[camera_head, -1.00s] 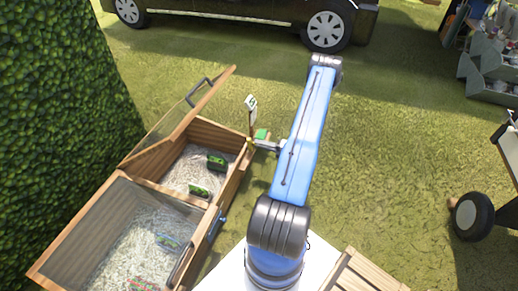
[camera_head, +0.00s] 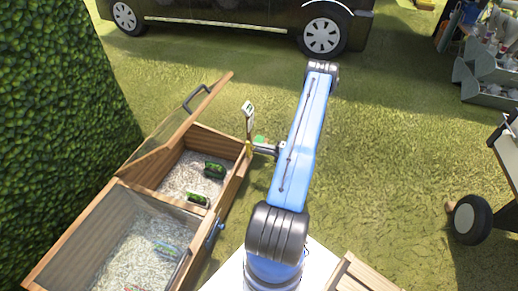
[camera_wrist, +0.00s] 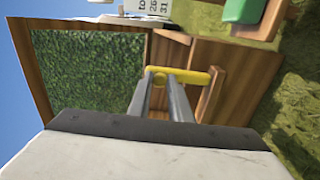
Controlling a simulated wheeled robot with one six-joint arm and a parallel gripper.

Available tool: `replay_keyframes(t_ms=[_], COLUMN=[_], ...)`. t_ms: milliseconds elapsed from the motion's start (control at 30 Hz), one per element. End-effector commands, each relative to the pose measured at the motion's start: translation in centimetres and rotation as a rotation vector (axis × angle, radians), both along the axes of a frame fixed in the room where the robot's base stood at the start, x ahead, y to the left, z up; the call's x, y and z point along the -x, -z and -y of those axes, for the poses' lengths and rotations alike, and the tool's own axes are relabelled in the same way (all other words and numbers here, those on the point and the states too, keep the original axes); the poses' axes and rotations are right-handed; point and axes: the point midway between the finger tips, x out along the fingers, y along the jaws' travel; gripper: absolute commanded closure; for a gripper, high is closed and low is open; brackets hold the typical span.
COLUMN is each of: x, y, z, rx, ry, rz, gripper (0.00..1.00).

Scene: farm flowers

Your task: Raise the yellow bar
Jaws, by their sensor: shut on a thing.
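The yellow bar (camera_wrist: 205,78) is a short rounded rod at the wooden frame, lying across my fingertips in the wrist view. My gripper (camera_wrist: 163,77) is shut on it, with both grey fingers reaching up to the bar. In the head view my gripper (camera_head: 266,149) is at the right corner of the wooden box (camera_head: 232,186), where the bar shows only as a small yellow spot (camera_head: 248,149). The fingers hide part of the bar.
The box's near section is under a clear lid; the far section's lid (camera_head: 176,128) stands raised, with green packs inside. A small sign (camera_head: 248,112) and a green item (camera_head: 260,140) are close to my gripper. A hedge (camera_head: 55,110) stands left; a wheeled cart (camera_head: 472,218) is right. Grass between is open.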

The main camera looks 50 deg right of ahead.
Motion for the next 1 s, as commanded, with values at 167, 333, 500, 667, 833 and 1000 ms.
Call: replay_keyframes(t_ms=[167, 333, 500, 667, 833, 1000], x=[0.0, 0.0, 0.6, 2.6, 5.5, 8.5], y=[0.0, 0.0, 0.0, 0.0, 0.0, 0.0], z=[0.2, 0.1, 0.4, 1.3, 2.5, 3.7], rx=[0.002, 0.002, 0.002, 0.002, 0.002, 0.002], ry=[0.003, 0.003, 0.004, 0.006, 0.006, 0.006], rz=[0.000, 0.000, 0.000, 0.000, 0.000, 0.000], gripper=[0.64, 0.64, 0.64, 0.64, 0.64, 0.64])
